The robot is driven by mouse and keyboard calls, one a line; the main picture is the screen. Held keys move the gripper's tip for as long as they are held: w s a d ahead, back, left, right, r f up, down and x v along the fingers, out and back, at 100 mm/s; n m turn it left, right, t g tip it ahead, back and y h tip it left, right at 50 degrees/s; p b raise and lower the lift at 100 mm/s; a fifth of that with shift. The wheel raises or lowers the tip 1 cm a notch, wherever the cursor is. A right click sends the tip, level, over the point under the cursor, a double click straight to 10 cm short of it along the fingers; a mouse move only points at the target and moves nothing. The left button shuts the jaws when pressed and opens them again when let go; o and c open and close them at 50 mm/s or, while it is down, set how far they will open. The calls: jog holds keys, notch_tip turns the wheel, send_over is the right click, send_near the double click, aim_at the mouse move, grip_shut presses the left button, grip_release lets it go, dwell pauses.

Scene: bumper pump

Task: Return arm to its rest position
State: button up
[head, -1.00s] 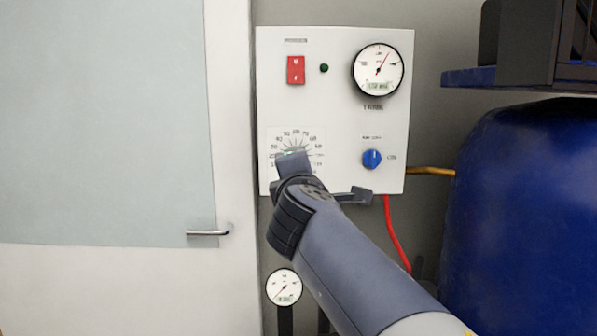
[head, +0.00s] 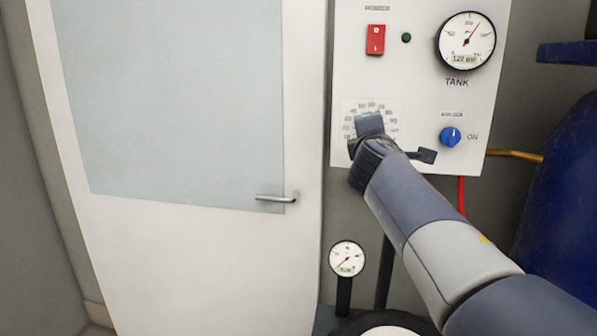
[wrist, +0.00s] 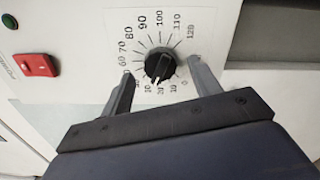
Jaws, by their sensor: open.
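My gripper (head: 369,124) is at the lower left of the white control panel (head: 425,100), in front of the numbered dial. In the wrist view my gripper (wrist: 160,76) is open, with one finger on each side of the black dial knob (wrist: 160,66). Gaps show between the fingers and the knob, and it holds nothing. The numbered scale (wrist: 164,17) runs around the knob. In the head view the gripper hides the knob and part of the scale (head: 372,106). My arm reaches out from the lower right.
The panel carries a red switch (head: 375,40), a dark green lamp (head: 406,38), a round TANK gauge (head: 467,40) and a blue knob (head: 450,137). A small gauge (head: 347,258) stands below. A white door (head: 200,250) is at left, a blue tank (head: 565,200) at right.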

jog(key=shift+w+d, duration=0.2)
jog(key=shift+w, duration=0.75)
jog(key=s+a+b, duration=0.1)
jog(key=s+a, duration=0.1)
jog(key=s, duration=0.8)
jog(key=w+d+p, duration=0.1)
jog(key=w+d, duration=0.1)
jog(key=w, duration=0.8)
jog(key=shift+s+a+r+n+p, duration=0.15)
jog(key=shift+s+n+p, duration=0.8)
jog(key=shift+n+p, duration=1)
jog(key=shift+s+a+f+n+p, duration=0.1)
jog(key=shift+s+a+n+p, duration=0.2)
jog(key=shift+s+n+p, duration=1.55)
jog(key=shift+s+a+r+n+p, duration=0.15)
jog(key=shift+n+p, duration=1.05)
jog(key=shift+n, duration=1.7)
